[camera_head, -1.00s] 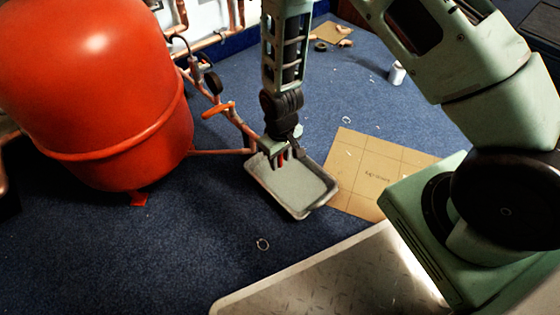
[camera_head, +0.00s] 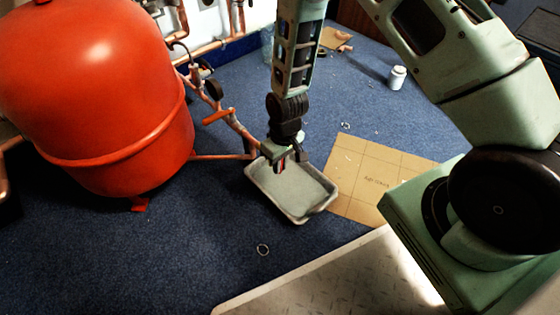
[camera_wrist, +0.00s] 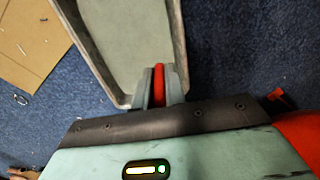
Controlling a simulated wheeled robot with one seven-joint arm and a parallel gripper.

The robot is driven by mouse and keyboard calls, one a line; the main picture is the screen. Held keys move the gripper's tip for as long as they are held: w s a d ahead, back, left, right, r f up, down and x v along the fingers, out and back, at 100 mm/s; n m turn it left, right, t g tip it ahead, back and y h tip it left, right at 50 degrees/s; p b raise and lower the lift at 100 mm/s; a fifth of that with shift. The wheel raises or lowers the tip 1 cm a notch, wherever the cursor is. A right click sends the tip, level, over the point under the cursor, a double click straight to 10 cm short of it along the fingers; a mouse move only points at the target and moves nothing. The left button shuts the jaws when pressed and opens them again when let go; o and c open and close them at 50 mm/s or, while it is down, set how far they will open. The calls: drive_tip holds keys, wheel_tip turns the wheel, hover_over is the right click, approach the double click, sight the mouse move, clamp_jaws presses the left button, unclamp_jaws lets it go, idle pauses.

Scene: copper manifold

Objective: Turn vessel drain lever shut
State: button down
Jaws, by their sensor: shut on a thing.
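The valve under the lever is hidden by the gripper. The big red vessel (camera_head: 95,100) stands at the left, and its edge shows in the wrist view (camera_wrist: 300,135). The grey tray (camera_head: 267,196) lies on the floor below my gripper.
An orange-red handle (camera_head: 217,116) sits on the copper pipework (camera_head: 240,128) between vessel and gripper. A cardboard sheet (camera_head: 375,175) lies right of the tray. A white can (camera_head: 397,77) stands farther back. Blue carpet in front of the vessel is mostly clear.

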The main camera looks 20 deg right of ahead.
drive_tip(key=y+p, duration=0.1)
drive_tip(key=g+y+p, duration=0.1)
drive_tip(key=y+p, duration=0.1)
drive_tip(key=shift+d+r+y, duration=0.1)
drive_tip(key=shift+d+y, duration=0.1)
drive_tip(key=shift+y, duration=0.1)
drive_tip(key=y, duration=0.2)
drive_tip(key=g+y+p, duration=0.1)
drive_tip(key=y, duration=0.1)
drive_tip(key=shift+w+f, duration=0.1)
drive_tip(key=shift+f, duration=0.15)
drive_tip(key=y+b, duration=0.1)
drive_tip(key=g+y+b, duration=0.1)
drive_tip(key=y, duration=0.1)
drive_tip(key=g+y+b, duration=0.1)
drive_tip(key=y, duration=0.1)
drive_tip(key=shift+d+f+b, duration=0.1)
drive_tip(key=shift+f+b, duration=0.2)
drive_tip(key=g+y+b, duration=0.1)
drive_tip(key=y+b, duration=0.1)
drive_tip(key=y, duration=0.1)
drive_tip(key=shift+b, duration=0.4)
drive_tip(key=shift+r+y, duration=0.1)
drive_tip(key=shift+y, duration=0.2)
drive_tip(key=shift+b, duration=0.35)
drive_tip(key=c, duration=1.5)
unclamp_jaws()
drive_tip(key=shift+o, duration=0.2)
